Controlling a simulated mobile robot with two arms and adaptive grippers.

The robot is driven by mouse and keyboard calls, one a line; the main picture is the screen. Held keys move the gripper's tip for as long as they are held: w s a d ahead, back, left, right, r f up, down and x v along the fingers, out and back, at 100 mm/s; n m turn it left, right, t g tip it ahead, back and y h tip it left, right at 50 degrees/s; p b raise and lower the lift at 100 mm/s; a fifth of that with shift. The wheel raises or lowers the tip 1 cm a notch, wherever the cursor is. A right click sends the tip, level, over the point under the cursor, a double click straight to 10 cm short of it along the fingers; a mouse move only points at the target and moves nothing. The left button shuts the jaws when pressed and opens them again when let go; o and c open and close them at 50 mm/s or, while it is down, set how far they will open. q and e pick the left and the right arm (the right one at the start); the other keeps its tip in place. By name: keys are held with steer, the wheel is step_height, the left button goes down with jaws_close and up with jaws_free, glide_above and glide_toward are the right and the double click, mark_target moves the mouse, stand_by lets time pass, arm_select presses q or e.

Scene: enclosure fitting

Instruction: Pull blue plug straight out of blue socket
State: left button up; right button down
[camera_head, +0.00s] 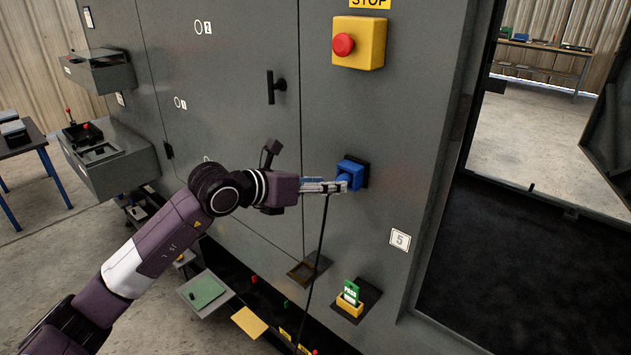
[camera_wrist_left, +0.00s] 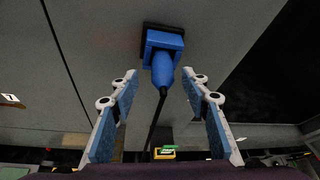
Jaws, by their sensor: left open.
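The blue socket (camera_head: 353,172) is mounted on the grey cabinet wall, and it also shows in the left wrist view (camera_wrist_left: 163,40). The blue plug (camera_wrist_left: 163,70) sits in the socket, with a black cable hanging down from it. My left gripper (camera_head: 343,186) is at the plug in the head view. In the left wrist view its two blue-padded fingers (camera_wrist_left: 163,88) are open, one on each side of the plug and cable, with gaps on both sides. The fingers partly hide the plug in the head view. My right gripper is not in view.
A yellow box with a red stop button (camera_head: 344,44) is above the socket. A black door handle (camera_head: 276,87) is to the upper left. An open doorway is at right.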

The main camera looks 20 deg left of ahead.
arm_select(q)
steer(key=x, duration=0.3)
steer(key=shift+d+p, duration=0.25)
steer(key=shift+p, duration=0.15)
steer(key=shift+w, duration=0.15)
steer(key=shift+f, duration=0.1)
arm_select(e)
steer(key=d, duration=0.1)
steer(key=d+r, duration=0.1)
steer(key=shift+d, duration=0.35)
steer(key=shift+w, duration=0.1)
arm_select(q)
steer(key=c, duration=0.5)
jaws_close()
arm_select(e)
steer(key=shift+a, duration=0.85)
arm_select(q)
steer(key=shift+s+a, duration=0.1)
steer(key=shift+s, duration=0.2)
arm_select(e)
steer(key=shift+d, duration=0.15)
